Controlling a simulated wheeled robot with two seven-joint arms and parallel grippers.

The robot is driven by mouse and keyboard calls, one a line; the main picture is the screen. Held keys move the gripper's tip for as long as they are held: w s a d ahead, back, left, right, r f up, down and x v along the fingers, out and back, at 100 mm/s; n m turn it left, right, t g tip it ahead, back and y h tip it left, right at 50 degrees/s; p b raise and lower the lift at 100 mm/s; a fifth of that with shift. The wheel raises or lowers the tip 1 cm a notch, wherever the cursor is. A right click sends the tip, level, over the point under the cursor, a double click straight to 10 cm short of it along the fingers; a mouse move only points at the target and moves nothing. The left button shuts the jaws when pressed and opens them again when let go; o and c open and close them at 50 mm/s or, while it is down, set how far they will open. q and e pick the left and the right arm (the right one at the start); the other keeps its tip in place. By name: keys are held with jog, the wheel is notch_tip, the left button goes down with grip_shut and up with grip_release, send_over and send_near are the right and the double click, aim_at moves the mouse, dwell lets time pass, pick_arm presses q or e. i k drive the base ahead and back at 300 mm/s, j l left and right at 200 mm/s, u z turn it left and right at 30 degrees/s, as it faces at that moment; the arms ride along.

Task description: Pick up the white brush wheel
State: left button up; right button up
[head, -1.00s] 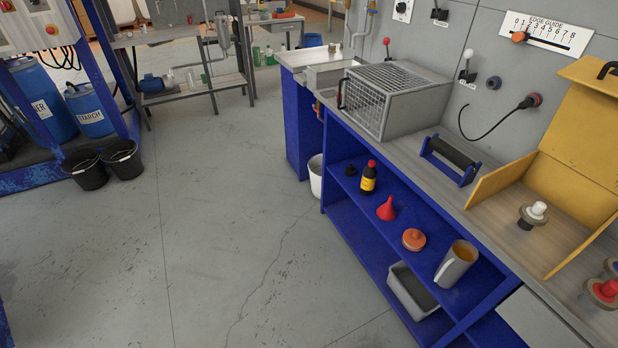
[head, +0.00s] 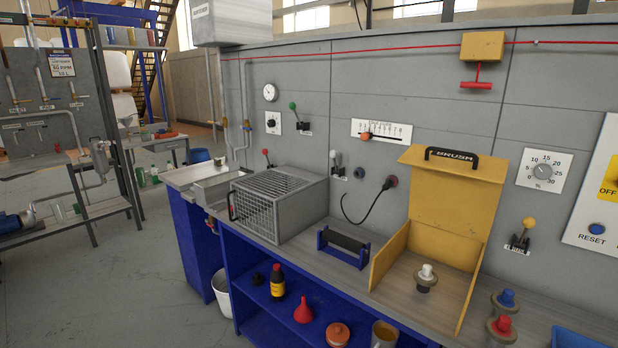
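Neither of my grippers shows in the head view.
On the bench (head: 332,275) are a roller in a blue stand (head: 343,246) and a wire-mesh cage (head: 279,204). A bottle (head: 277,283), a red funnel (head: 303,309) and an orange-lidded pot (head: 338,334) stand on the shelf below. Floor at left is open.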

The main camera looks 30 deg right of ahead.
aim_at(425, 276)
jog(key=z, duration=1.65)
